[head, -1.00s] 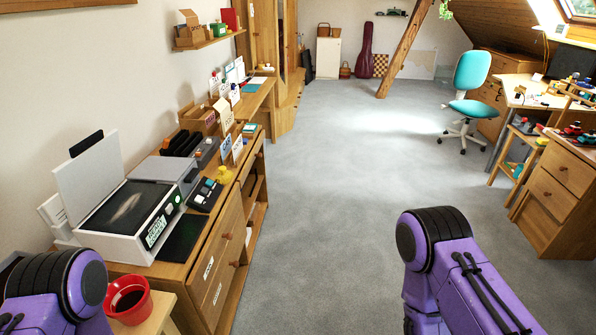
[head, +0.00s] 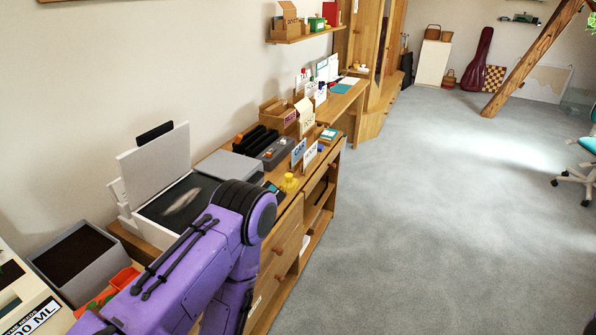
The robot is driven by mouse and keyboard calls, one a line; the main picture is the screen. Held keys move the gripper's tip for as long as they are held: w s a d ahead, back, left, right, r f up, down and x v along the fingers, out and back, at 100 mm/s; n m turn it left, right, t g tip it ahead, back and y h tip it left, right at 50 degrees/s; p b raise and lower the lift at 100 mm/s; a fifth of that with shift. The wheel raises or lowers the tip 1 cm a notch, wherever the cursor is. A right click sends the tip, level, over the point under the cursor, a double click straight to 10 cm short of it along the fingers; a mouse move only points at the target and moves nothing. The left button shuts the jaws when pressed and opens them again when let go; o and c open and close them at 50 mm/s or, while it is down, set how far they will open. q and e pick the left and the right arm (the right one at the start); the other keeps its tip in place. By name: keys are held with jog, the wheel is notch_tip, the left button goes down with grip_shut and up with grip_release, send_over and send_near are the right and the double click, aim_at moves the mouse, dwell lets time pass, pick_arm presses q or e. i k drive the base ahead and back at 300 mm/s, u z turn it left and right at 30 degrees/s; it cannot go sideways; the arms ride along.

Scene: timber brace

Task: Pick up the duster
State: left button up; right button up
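I cannot make out a duster in the head view. My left arm comes in from the lower left and covers part of the wooden desk (head: 284,246) and of the open white-lidded machine (head: 160,160) on it. Neither gripper shows. My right arm is out of view.
A small yellow object (head: 290,183) stands near the desk's front edge. A grey box (head: 75,262) and orange-red items (head: 124,278) are at lower left. Card holders and boxes line the desk's far end.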

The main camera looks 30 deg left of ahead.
aim_at(289, 184)
jog(key=z, duration=0.05)
jog(key=i, duration=3.2)
jog(key=u, duration=2.95)
